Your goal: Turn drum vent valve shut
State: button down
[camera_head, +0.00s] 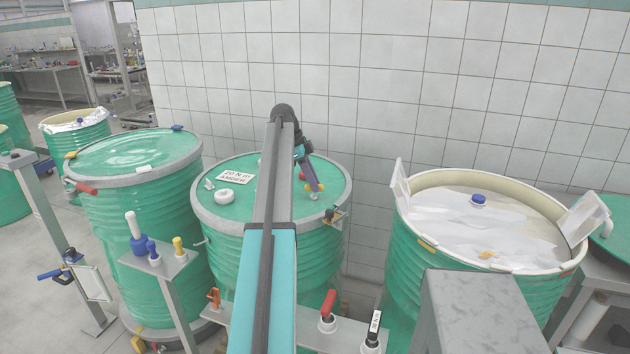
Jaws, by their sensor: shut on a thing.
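The middle green drum (235,265) has a closed green lid with a grey rim. My arm reaches over it, and my gripper (317,189) points down at the right part of the lid. Its jaws are shut on a small yellow fitting (321,188), which looks like the vent valve. The fitting is small, so I cannot tell which way its handle is turned. A white round cap (224,196) and a label reading "20 N m AMBER" (249,174) sit on the lid's left part. My arm hides the lid's middle.
A closed green drum (150,230) stands left. An open, lined drum (485,225) with a blue cap (478,199) stands right. In front is a stand with coloured tools (153,255) and a red-handled tool (327,312). A tiled wall (380,70) is close behind.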

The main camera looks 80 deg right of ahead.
jog(key=shift+w+r+m+y+p, duration=0.2)
jog(key=shift+m+y+p, duration=0.3)
jog(key=shift+m+p, duration=0.85)
jog(key=shift+p, duration=0.6)
jog(key=shift+d+f+m+p, duration=0.15)
jog(key=shift+m+p, duration=0.2)
jog(key=shift+p, duration=0.25)
jog(key=c, duration=1.6)
grip_release()
jog(key=shift+s, duration=0.1)
